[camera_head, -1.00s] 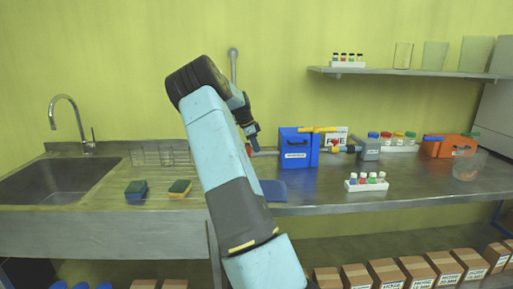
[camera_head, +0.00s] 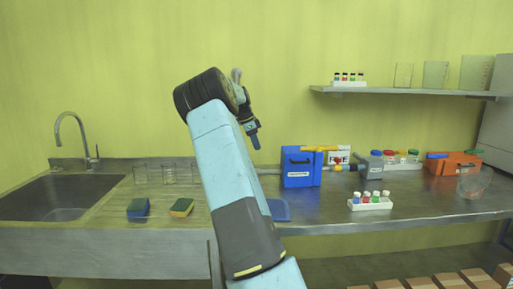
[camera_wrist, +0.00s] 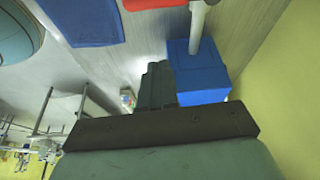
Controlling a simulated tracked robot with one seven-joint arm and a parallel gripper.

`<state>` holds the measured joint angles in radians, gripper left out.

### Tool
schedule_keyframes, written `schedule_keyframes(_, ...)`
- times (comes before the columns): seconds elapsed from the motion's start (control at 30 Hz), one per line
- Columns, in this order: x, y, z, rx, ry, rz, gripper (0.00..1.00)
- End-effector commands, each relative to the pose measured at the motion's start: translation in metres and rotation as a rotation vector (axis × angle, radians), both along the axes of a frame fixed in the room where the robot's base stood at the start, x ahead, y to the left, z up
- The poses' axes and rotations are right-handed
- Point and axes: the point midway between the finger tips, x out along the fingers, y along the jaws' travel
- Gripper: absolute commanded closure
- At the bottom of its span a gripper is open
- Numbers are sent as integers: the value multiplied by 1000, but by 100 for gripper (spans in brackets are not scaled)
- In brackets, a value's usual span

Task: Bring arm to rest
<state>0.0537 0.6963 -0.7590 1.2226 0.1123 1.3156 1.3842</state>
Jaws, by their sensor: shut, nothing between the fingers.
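My arm rises from the bottom of the head view in light blue and dark segments, bends at a dark joint at the top and points its end down. My gripper (camera_head: 256,141) hangs above the back of the steel counter (camera_head: 335,208), in front of the yellow wall. It is shut and empty. In the wrist view its dark fingers (camera_wrist: 157,84) are together, with a blue box beyond them. The gripper appears clear of that box and of the counter. My arm hides part of the counter behind it.
A blue box (camera_head: 300,168) with pipe fittings stands right of my gripper. A white vial rack (camera_head: 370,203) sits farther right. Two sponges (camera_head: 138,208) and a sink (camera_head: 60,198) are left. A wall shelf (camera_head: 400,91) holds glassware. Cardboard boxes (camera_head: 450,281) lie below.

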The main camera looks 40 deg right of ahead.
Motion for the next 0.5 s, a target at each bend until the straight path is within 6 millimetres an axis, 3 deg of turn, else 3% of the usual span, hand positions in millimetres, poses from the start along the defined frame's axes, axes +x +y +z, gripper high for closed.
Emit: schedule_keyframes(0.5,-5,3,4,13,-7,19,100)
